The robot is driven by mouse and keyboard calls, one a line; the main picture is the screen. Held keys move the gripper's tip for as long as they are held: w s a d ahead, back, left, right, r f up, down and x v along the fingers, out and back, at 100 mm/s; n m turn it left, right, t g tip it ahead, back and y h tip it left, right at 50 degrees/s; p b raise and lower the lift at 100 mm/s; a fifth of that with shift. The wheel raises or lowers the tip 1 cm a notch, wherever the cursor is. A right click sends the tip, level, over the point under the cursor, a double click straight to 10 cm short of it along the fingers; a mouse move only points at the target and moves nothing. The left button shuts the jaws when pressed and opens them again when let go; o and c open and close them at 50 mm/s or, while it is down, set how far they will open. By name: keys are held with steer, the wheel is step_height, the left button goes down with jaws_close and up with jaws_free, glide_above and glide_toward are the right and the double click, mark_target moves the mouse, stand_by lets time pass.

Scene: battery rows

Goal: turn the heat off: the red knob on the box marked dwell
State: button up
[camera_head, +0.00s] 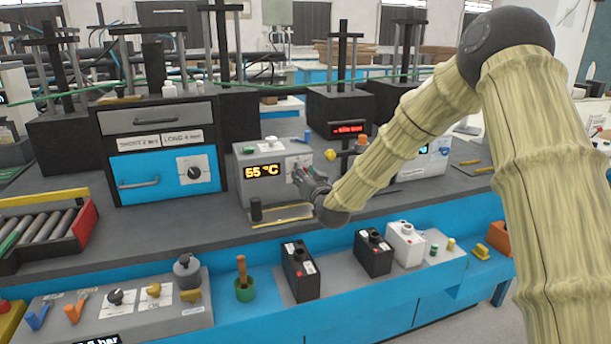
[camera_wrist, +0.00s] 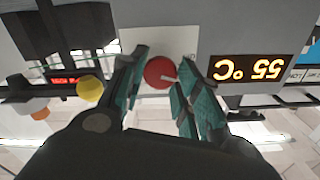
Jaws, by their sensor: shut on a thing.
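The red knob (camera_wrist: 158,72) sits on a white plate (camera_wrist: 150,42) on the front of a grey box (camera_head: 245,190). In the wrist view it is between my fingers, with a pale mark on its face towards the right finger. The box has an orange display (camera_head: 264,171) reading 55 °C, upside down in the wrist view (camera_wrist: 253,82). I cannot read the word dwell on it. My gripper (camera_head: 301,176) is at the right part of the box front, shut on the red knob. In the head view my gripper hides the knob.
A blue-fronted oven (camera_head: 165,178) stands left of the box. A yellow knob (camera_head: 330,155) and a red-lit display (camera_head: 348,129) are to the right. Battery blocks (camera_head: 300,270) stand on the lower bench.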

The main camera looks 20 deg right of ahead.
steer(key=n, duration=0.3)
steer(key=shift+f, duration=0.15)
steer(key=shift+n, duration=0.5)
steer(key=o, duration=1)
steer(key=s, duration=1.2)
steer(key=shift+d, duration=0.25)
steer(key=shift+d, duration=0.1)
